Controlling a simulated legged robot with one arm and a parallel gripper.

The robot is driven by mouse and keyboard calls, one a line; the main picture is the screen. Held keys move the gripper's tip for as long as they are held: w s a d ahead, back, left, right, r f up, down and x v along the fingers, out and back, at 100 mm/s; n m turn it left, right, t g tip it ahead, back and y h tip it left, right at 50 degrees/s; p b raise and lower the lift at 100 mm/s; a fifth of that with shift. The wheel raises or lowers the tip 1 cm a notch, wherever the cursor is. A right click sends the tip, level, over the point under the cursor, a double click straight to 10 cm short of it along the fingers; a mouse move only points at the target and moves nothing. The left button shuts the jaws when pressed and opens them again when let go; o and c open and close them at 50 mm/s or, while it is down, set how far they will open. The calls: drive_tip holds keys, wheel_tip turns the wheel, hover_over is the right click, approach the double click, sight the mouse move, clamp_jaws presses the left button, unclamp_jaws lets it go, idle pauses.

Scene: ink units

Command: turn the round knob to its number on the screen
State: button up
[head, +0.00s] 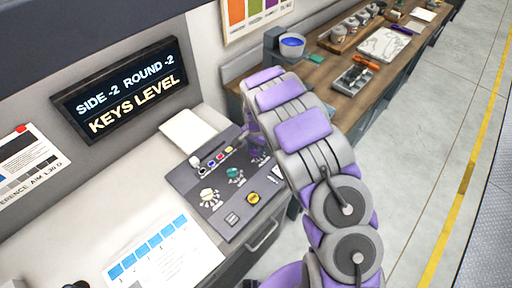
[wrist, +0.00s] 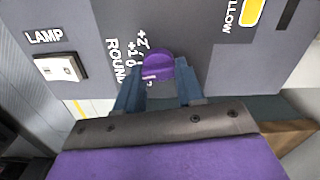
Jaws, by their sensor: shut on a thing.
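The round knob (wrist: 157,64) is purple and sits on the grey panel in the wrist view, beside the label ROUND and a scale where +2 and +1 can be read. The lower part of the scale is hidden by the knob and my fingers. A pale mark shows on the knob's near edge. My gripper (wrist: 158,82) is shut on the knob, one blue-grey finger at each side. In the head view my arm hides most of the gripper and knob. The screen (head: 122,88) reads SIDE -2, ROUND -2, KEYS LEVEL.
The panel (head: 190,180) also carries a white knob (head: 209,197), a teal knob (head: 234,174), a yellow button (head: 251,198) and coloured keys (head: 205,159). A LAMP switch (wrist: 61,68) is left of my gripper in the wrist view. A wooden bench (head: 330,62) stands behind my arm.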

drive_tip(key=n, duration=0.1)
drive_tip(key=n+p, duration=0.1)
drive_tip(key=n, duration=0.3)
drive_tip(key=shift+w+a+r+p, duration=0.1)
drive_tip(key=shift+w+a+p, duration=0.05)
drive_tip(key=shift+a+p, duration=0.15)
drive_tip(key=n+p, duration=0.1)
drive_tip(key=n, duration=0.4)
idle(0.4)
drive_tip(key=o, duration=1)
drive_tip(key=shift+a, duration=0.1)
drive_tip(key=shift+o, duration=0.2)
wheel_tip(320, 180, up, 17)
